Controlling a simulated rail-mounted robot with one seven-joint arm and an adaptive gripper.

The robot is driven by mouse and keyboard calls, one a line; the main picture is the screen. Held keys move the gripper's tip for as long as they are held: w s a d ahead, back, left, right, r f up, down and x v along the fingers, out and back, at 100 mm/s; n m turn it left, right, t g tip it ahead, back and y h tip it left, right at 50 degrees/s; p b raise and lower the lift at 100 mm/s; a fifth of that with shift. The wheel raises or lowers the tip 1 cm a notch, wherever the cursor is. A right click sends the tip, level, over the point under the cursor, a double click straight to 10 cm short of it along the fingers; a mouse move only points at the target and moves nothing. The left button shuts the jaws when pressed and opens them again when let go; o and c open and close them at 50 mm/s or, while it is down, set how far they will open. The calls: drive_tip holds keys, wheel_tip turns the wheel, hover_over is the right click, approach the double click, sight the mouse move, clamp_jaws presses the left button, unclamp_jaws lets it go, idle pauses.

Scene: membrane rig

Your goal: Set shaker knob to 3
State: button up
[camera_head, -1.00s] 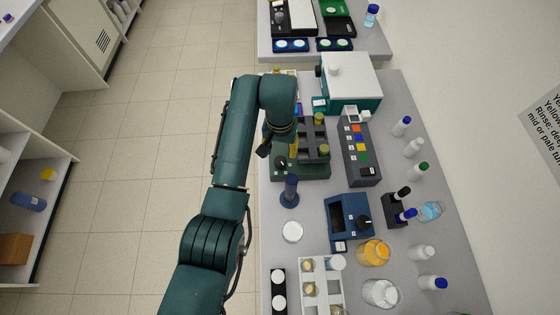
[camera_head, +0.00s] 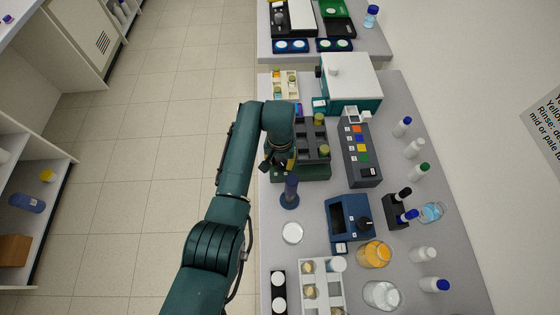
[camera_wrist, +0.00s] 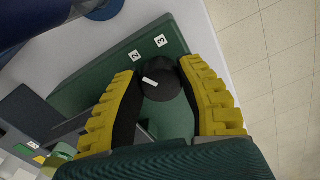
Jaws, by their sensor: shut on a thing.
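The shaker (camera_head: 315,173) is a dark green unit with a grey rack on top, in the middle of the bench in the head view. Its knob (camera_wrist: 163,88) is black and round with a white pointer mark, seen in the wrist view. Labels 2 (camera_wrist: 135,55) and 3 (camera_wrist: 161,41) are on the panel beside it. The pointer lies toward the left in that view, nearer the 2 side than the 3. My gripper (camera_wrist: 159,76) has its yellow fingers on either side of the knob, shut on it. In the head view my gripper (camera_head: 280,163) hides the knob.
A blue upright post on a round base (camera_head: 289,195) stands close in front of the shaker. A grey box with coloured buttons (camera_head: 360,155) is to its right. A white-topped teal box (camera_head: 350,80) stands behind. The floor at left is clear.

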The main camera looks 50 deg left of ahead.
drive_tip(key=shift+f, duration=0.1)
idle(0.3)
drive_tip(key=m+p, duration=0.2)
drive_tip(key=m, duration=0.3)
drive_tip(key=shift+s, duration=0.1)
drive_tip(key=m+p, duration=0.1)
drive_tip(key=m, duration=0.5)
drive_tip(key=shift+a+f+m, duration=0.1)
drive_tip(key=shift+a+m, duration=0.05)
drive_tip(key=shift+m, duration=0.25)
idle(0.3)
drive_tip(key=o, duration=0.9)
